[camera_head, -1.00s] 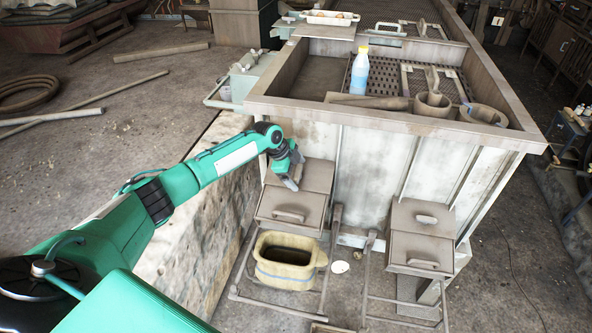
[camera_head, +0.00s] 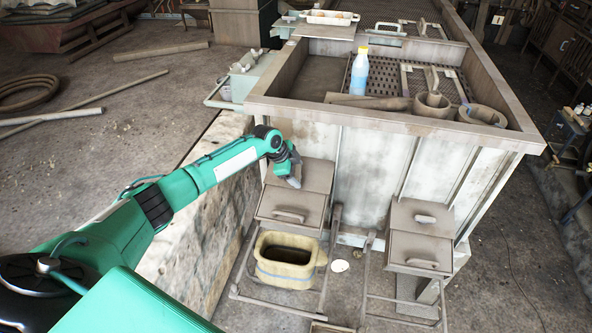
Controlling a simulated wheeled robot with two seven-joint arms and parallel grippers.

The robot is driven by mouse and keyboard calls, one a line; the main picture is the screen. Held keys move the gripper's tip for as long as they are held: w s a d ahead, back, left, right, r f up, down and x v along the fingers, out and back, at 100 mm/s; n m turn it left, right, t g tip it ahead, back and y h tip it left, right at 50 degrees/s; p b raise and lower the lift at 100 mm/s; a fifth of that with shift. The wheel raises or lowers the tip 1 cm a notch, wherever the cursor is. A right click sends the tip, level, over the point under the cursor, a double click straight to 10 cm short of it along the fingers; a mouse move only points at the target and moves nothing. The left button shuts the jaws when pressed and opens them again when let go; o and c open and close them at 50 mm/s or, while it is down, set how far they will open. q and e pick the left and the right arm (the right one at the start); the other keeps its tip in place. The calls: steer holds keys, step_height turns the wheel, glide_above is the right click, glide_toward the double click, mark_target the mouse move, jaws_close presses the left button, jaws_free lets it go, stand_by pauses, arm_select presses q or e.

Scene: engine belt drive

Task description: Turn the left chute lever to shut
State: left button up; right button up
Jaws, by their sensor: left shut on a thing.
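The left chute (camera_head: 310,208) is a brown-grey box on the front wall of the large trough, with a pale handle (camera_head: 288,216) on its lower front. My left gripper (camera_head: 294,182) reaches down to the upper part of this chute. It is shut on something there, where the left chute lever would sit. The lever itself is hidden by the fingers, so its angle cannot be seen. The right chute (camera_head: 405,243) has a pale lever (camera_head: 426,219) on its upper part and a handle (camera_head: 422,264) below. My right gripper is not in view.
A yellowish tub (camera_head: 262,272) stands beneath the left chute on a low frame. The trough (camera_head: 400,124) above holds a blue-and-white bottle (camera_head: 360,72) and clay-coloured pots (camera_head: 432,105). A rough stone block (camera_head: 205,225) lies below my left arm.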

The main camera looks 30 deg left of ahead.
arm_select(q)
steer(key=n+t+p, duration=0.1)
steer(key=n+p, duration=0.1)
steer(key=n+y+p, duration=0.1)
steer(key=n+p, duration=0.1)
steer(key=n, duration=0.1)
steer(key=shift+s+d+r+t, duration=0.15)
steer(key=shift+s+r+t, duration=0.05)
steer(key=shift+t, duration=0.2)
steer(key=n+y+p, duration=0.1)
steer(key=n, duration=0.1)
steer(key=n+t+p, duration=0.1)
steer(key=n+p, duration=0.1)
steer(key=n, duration=0.1)
steer(key=shift+d+y, duration=0.1)
steer(key=shift+y, duration=0.3)
steer(key=n+y+p, duration=0.1)
steer(key=n+p, duration=0.1)
steer(key=n, duration=0.1)
steer(key=shift+d+f, duration=0.1)
steer(key=n+y+p, duration=0.1)
steer(key=n, duration=0.1)
steer(key=shift+n, duration=0.4)
steer(key=shift+f+n, duration=0.1)
steer(key=shift+n, duration=0.4)
steer(key=shift+y, duration=0.3)
steer(key=o, duration=1)
